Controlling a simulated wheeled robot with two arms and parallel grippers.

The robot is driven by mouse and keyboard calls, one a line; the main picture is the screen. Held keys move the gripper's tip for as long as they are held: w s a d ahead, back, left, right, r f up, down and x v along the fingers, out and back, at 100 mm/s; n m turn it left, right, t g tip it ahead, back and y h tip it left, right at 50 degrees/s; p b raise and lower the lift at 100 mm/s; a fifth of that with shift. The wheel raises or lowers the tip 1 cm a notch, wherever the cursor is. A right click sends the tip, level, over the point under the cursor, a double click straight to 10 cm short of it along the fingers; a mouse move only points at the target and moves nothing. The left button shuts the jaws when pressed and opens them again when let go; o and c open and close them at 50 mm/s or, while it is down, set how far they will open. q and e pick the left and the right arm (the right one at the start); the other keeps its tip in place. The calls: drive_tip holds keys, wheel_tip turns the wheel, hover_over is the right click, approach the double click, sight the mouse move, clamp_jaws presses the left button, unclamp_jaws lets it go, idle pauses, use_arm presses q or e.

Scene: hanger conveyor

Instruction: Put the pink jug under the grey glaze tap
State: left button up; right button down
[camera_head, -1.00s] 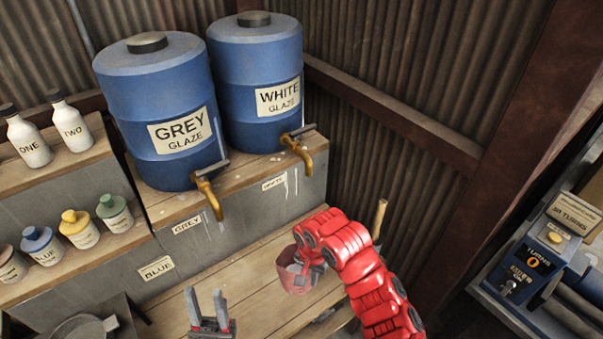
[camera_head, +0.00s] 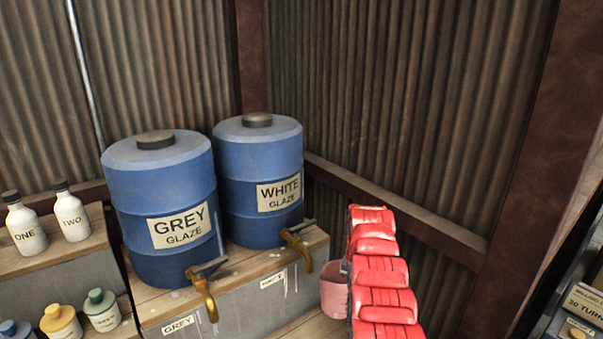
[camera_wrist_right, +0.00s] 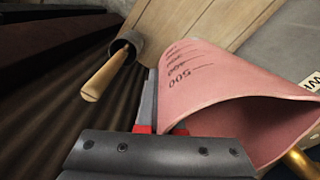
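The pink jug (camera_head: 335,290) hangs to the right of the white glaze tap, apart from the grey one. In the right wrist view the jug (camera_wrist_right: 215,95) shows its 500 mark and open mouth. My right gripper (camera_wrist_right: 160,125) is shut on the jug; one finger shows along its side, the other is mostly hidden. In the head view my red arm covers this gripper. The grey glaze tap (camera_head: 205,292) is brass, on the front of the blue grey glaze drum (camera_head: 165,262). My left gripper is out of view.
The white glaze drum (camera_head: 255,155) and its tap (camera_head: 297,250) stand between the jug and the grey tap. Bottles (camera_head: 70,215) and small paint pots (camera_head: 102,312) stand at left. A wooden handle (camera_wrist_right: 108,75) is near my right gripper. The corrugated wall is close behind.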

drive_tip(key=s+d+r+n+b, duration=0.1)
drive_tip(key=s+d+r+n, duration=0.1)
drive_tip(key=r, duration=0.5)
drive_tip(key=shift+d+r+n, duration=0.2)
drive_tip(key=shift+d+n, duration=0.45)
drive_tip(key=shift+n, duration=0.55)
drive_tip(key=shift+s, duration=0.1)
